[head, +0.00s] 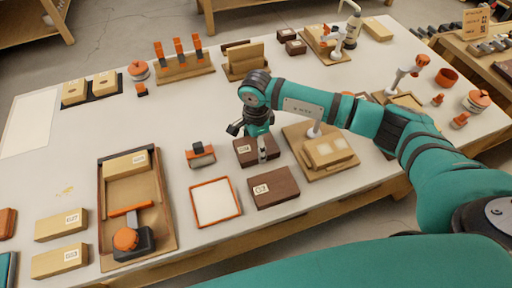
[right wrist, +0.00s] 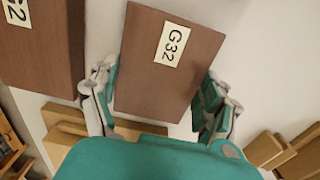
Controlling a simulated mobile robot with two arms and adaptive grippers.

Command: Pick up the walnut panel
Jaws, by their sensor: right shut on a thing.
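A dark brown walnut panel (head: 244,156) lies on the white bench, left of centre front. It shows large in the right wrist view (right wrist: 150,90) with a white label reading G32. My right gripper (head: 259,154) reaches down over it. In the right wrist view my right gripper (right wrist: 158,98) has one finger on each side of the panel, and it is shut on it. The panel looks on or very near the bench top; any gap beneath cannot be told. My left gripper is not in view.
A second dark brown panel (head: 274,188) lies just in front, its label partly seen in the right wrist view (right wrist: 40,40). A wooden fixture (head: 325,165) stands close right. An orange-rimmed square (head: 215,202) and a small clamp-like item (head: 201,156) lie left.

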